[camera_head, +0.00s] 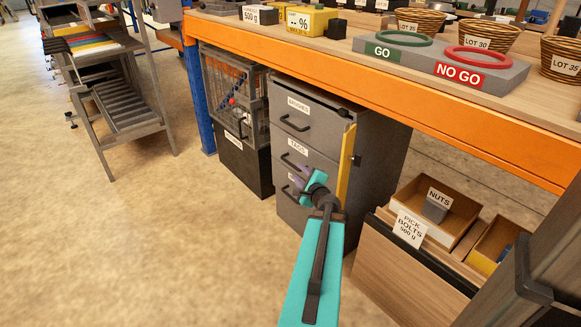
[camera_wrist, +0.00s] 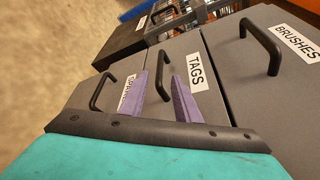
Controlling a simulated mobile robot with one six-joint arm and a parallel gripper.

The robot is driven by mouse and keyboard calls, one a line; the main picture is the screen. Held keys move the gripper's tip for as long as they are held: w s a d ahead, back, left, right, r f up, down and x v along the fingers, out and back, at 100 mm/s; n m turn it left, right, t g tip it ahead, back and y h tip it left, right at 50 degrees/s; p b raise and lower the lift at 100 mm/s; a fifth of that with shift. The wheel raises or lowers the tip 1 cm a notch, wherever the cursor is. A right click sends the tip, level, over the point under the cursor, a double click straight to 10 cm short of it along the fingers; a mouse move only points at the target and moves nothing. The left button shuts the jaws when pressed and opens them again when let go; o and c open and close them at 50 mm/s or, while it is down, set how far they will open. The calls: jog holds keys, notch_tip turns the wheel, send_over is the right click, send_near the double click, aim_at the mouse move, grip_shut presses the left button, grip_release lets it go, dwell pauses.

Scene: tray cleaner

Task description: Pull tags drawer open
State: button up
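The grey cabinet (camera_head: 345,140) stands under the orange-edged bench with a stack of drawers, all appearing shut. The TAGS drawer (camera_head: 315,160) is the middle one, with its label in view; the label also shows in the wrist view (camera_wrist: 196,72). Its black handle (camera_head: 292,166) crosses the drawer front. My gripper (camera_head: 304,178) is in front of the cabinet at the TAGS handle. In the wrist view my gripper's purple fingers (camera_wrist: 165,82) are spread apart around the handle area, just beside the TAGS label. I cannot tell whether they touch the handle.
The BRUSHES drawer (camera_head: 308,118) is above, with its own handle (camera_wrist: 262,45); a lower drawer handle (camera_wrist: 98,92) is below. A wire cage (camera_head: 232,90) on a dark box stands left. Wooden bins (camera_head: 440,205) stand right.

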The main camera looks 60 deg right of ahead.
aim_at(292, 166)
jog(key=shift+b+x, duration=0.45)
jog(key=shift+x, duration=4.2)
jog(key=shift+a, duration=0.1)
grip_shut()
jog(key=shift+a, duration=0.1)
